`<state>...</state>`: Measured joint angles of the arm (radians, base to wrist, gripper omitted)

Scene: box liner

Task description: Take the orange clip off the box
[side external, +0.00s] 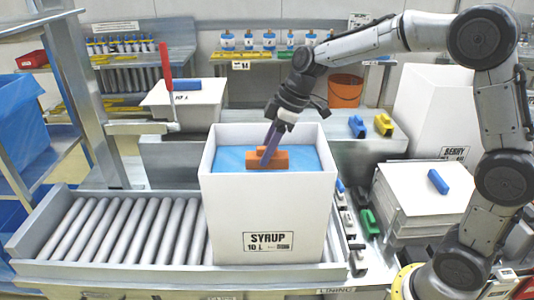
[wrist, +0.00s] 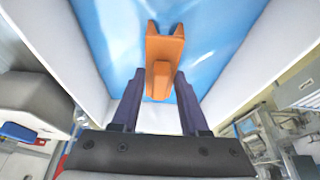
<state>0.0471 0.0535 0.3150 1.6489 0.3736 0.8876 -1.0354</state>
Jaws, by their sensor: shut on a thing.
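The orange clip (side external: 270,158) shows over the blue liner (side external: 232,158) at the near wall of the white SYRUP box (side external: 218,215). My gripper (side external: 268,150) reaches down from above, its purple fingers at the clip. In the wrist view, the fingers (wrist: 158,100) stand on both sides of the clip's narrow orange tab (wrist: 160,78), shut on it. The clip's wider part lies beyond the fingers, against the blue liner (wrist: 110,35). I cannot tell whether the clip still touches the box rim.
The box stands on a roller conveyor (side external: 120,228). Blue and yellow clips (side external: 383,124) lie on the grey bench behind right. A white box labelled BERRY (side external: 425,105) and a closed white box (side external: 425,195) stand at right. A red lever (side external: 166,85) rises behind left.

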